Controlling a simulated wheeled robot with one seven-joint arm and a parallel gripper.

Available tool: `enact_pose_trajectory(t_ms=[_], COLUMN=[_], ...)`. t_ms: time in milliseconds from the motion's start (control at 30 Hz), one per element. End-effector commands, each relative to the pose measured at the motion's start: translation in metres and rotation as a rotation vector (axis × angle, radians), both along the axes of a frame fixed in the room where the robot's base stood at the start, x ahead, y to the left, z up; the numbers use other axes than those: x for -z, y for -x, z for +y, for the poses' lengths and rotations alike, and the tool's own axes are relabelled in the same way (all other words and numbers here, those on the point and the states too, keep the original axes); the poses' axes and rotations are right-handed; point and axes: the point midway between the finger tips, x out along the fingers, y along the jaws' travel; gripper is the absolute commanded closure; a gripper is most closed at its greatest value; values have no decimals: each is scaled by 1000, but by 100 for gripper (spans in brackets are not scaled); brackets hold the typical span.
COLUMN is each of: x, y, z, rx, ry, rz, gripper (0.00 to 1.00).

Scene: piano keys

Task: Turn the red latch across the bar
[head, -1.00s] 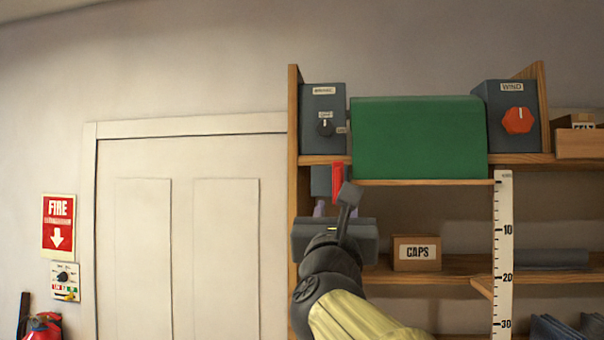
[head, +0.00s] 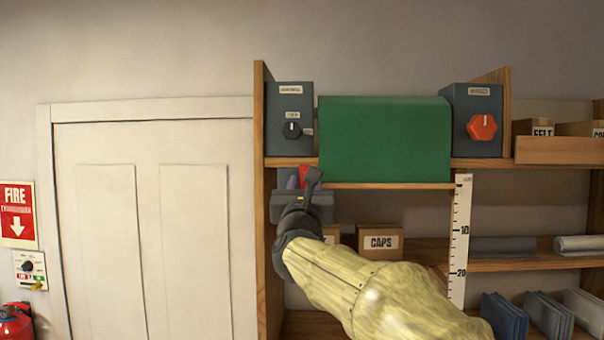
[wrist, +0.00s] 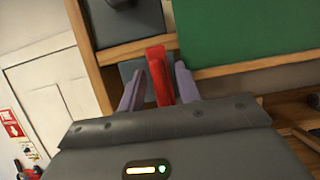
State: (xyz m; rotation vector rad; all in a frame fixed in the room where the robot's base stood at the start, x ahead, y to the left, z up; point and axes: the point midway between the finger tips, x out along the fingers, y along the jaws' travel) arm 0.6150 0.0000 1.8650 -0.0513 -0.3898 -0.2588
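The red latch (wrist: 160,77) is a flat upright strip in front of a blue-grey plate (wrist: 131,69), under the shelf edge at the green panel's lower left corner. In the head view the latch (head: 304,174) is partly hidden by my wrist. My gripper (wrist: 160,69) is open, with one purple finger on each side of the latch. The right finger looks close to it; I cannot tell whether either touches. In the head view my gripper (head: 298,183) is mostly hidden by its own body. I cannot tell which piece is the bar.
The green panel (head: 385,140) stands between two grey boxes, one with a black knob (head: 292,130), one with a red knob (head: 481,127). A wooden shelf post (head: 260,220) is close on the left. A CAPS box (head: 380,243) sits on the shelf below.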

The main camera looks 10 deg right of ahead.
Motion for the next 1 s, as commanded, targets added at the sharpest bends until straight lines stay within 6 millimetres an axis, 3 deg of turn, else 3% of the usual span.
enact_pose_trajectory(t_ms=[333,500,533,1000], x=[-1,-1,-1,3], y=[-3,-3,-3,-3], z=[-1,-1,-1,0], rx=[0,-1,-1,-2], ry=[0,0,0,67], rz=[-1,0,0,16], gripper=[66,98,100,100])
